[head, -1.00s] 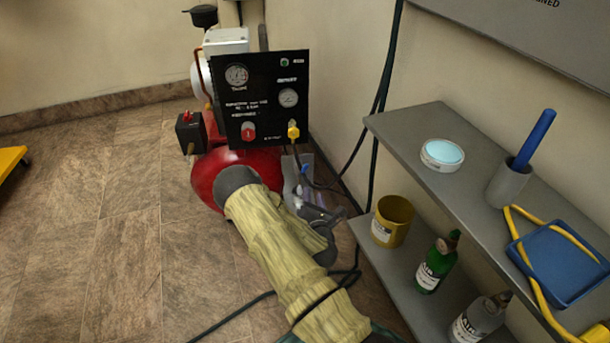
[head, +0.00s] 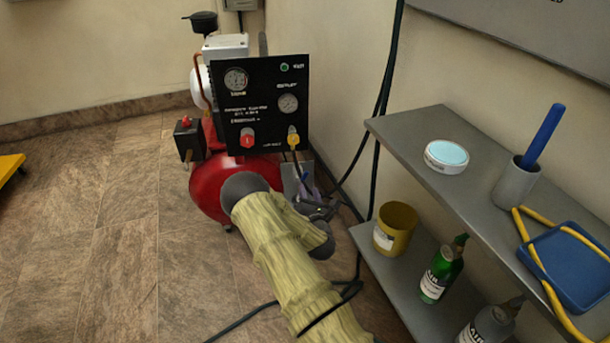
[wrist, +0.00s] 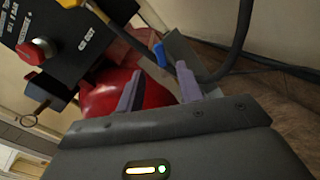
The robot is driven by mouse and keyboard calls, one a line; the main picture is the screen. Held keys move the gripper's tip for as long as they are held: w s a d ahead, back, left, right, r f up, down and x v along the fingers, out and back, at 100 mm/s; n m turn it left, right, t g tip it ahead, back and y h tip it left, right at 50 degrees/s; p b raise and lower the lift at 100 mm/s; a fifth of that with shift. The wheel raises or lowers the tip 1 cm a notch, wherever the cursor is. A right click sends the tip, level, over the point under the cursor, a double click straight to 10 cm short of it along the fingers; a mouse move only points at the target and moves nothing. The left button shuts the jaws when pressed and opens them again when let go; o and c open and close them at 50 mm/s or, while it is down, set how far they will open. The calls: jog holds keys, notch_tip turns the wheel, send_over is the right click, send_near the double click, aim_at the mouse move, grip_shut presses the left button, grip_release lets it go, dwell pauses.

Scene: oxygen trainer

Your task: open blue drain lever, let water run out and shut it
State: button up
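The blue drain lever (wrist: 160,54) shows in the wrist view beside the red tank (wrist: 105,93), against a grey plate (wrist: 180,52). My gripper (wrist: 158,88) is open and empty. Its two purple-grey fingers stand apart, and the lever appears ahead of them, between their tips in the picture. I cannot tell how far off it is. In the head view my gripper (head: 306,190) is low at the right side of the red compressor tank (head: 208,185), partly hidden by my arm. The lever cannot be made out there. No running water is visible.
A black gauge panel (head: 262,105) with red and yellow knobs stands above the tank. A dark hose (wrist: 228,62) curves close to the right fingertip. A grey shelf (head: 400,122) with a yellow cup (head: 396,228) and bottles stands at right.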

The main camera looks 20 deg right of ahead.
aim_at(306, 176)
jog(key=b+x, duration=0.3)
jog(key=x, duration=0.7)
jog(key=shift+f, duration=0.15)
jog(key=shift+w+d+b, duration=0.15)
jog(key=shift+w+b, duration=0.15)
jog(key=shift+w, duration=0.15)
grip_shut()
